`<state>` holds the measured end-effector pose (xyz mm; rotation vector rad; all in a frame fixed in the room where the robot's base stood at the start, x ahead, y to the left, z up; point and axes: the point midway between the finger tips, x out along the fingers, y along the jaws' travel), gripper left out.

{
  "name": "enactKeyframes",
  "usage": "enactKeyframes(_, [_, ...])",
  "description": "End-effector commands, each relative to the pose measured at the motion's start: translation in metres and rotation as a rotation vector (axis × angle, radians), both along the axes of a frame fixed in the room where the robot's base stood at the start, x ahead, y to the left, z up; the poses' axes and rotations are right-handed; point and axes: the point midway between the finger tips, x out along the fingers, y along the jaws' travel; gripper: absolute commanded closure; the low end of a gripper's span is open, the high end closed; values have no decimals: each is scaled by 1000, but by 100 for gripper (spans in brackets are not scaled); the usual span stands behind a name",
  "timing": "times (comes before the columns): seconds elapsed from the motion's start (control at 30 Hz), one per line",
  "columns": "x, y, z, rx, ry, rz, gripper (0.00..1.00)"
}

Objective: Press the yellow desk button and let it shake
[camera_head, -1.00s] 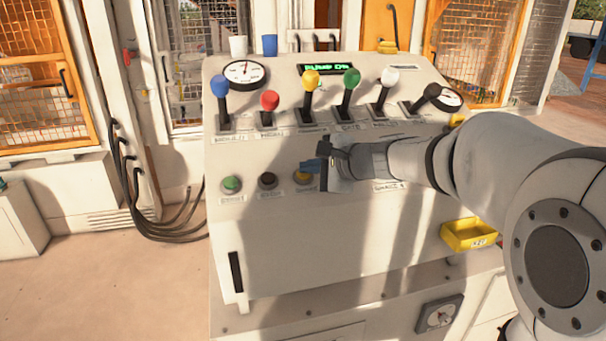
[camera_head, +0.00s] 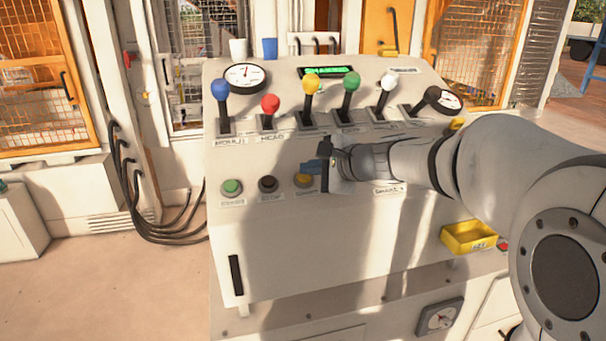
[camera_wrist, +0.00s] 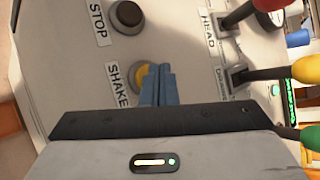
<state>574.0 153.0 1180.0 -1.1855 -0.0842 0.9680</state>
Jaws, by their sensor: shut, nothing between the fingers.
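The yellow button (camera_head: 302,181) is on the sloped desk panel, right of a dark button and a green one. In the wrist view the yellow button (camera_wrist: 139,75) has a SHAKE label beside it. My gripper (camera_head: 312,167) is shut and empty. Its blue fingers (camera_wrist: 159,82) are at the yellow button and hide part of it; contact looks likely, but I cannot tell how far it is pressed. The green-lit display (camera_head: 326,71) at the panel's top appears to read SHAKING.
The dark STOP button (camera_head: 268,183) and the green button (camera_head: 231,187) are to the left. Several coloured-knob levers (camera_head: 311,86) stand in a row above, between two gauges. A yellow bin (camera_head: 468,236) is at the lower right. The panel below the buttons is clear.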

Motion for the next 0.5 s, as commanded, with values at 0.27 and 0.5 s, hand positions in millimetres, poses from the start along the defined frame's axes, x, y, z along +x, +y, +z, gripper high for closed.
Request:
enactKeyframes(0.27, [-2,-1,5,-1,-1,0,100])
enactKeyframes(0.5, [-3,-1,9,0,-1,0,100])
